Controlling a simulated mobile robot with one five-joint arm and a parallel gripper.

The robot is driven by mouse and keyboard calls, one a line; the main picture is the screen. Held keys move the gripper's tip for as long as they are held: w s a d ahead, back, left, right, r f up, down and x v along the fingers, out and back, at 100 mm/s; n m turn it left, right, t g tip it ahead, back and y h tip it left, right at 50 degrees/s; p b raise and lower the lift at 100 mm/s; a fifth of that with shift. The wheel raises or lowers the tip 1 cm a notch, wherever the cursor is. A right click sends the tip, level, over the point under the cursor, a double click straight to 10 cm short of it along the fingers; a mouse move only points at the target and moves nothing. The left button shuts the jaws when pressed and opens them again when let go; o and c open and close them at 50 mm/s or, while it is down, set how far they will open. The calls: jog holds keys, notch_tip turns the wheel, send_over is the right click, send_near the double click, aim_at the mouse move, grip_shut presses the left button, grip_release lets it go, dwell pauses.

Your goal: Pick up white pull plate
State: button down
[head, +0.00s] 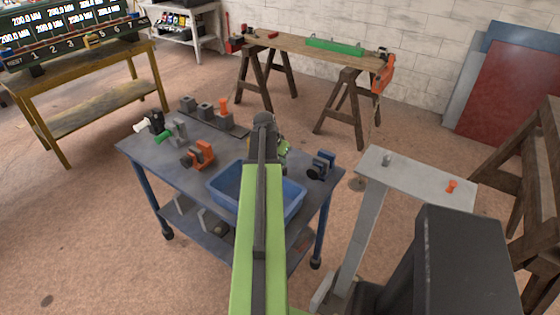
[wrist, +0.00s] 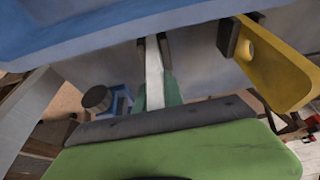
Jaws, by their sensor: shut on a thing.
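The white pull plate (wrist: 153,62) shows in the wrist view as a narrow pale strip between the green fingers of my gripper (wrist: 156,90). My gripper is shut on it. In the head view my gripper (head: 282,150) is over the blue-grey cart (head: 150,158), beyond the blue bin (head: 220,195), largely hidden by my arm. The plate cannot be made out there. Whether the plate still touches the cart top is unclear.
A yellow piece with a hole (wrist: 262,62) is close on the right in the wrist view. A blue tool (head: 320,165) stands at the cart's right edge. An orange clamp (head: 200,155) and several grey parts sit left. A grey stand (head: 420,180) is right.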

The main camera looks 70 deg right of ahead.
jog(key=r+p, duration=0.4)
jog(key=r, duration=0.1)
jog(key=shift+s+d+p, duration=0.1)
jog(key=shift+s+p, duration=0.25)
jog(key=s+d+r+p, duration=0.2)
jog(key=s+r+p, duration=0.3)
jog(key=s, duration=0.5)
jog(key=shift+s+d+r+p, duration=0.3)
jog(key=shift+d+r, duration=0.05)
jog(key=shift+r, duration=0.05)
jog(key=shift+s, duration=0.1)
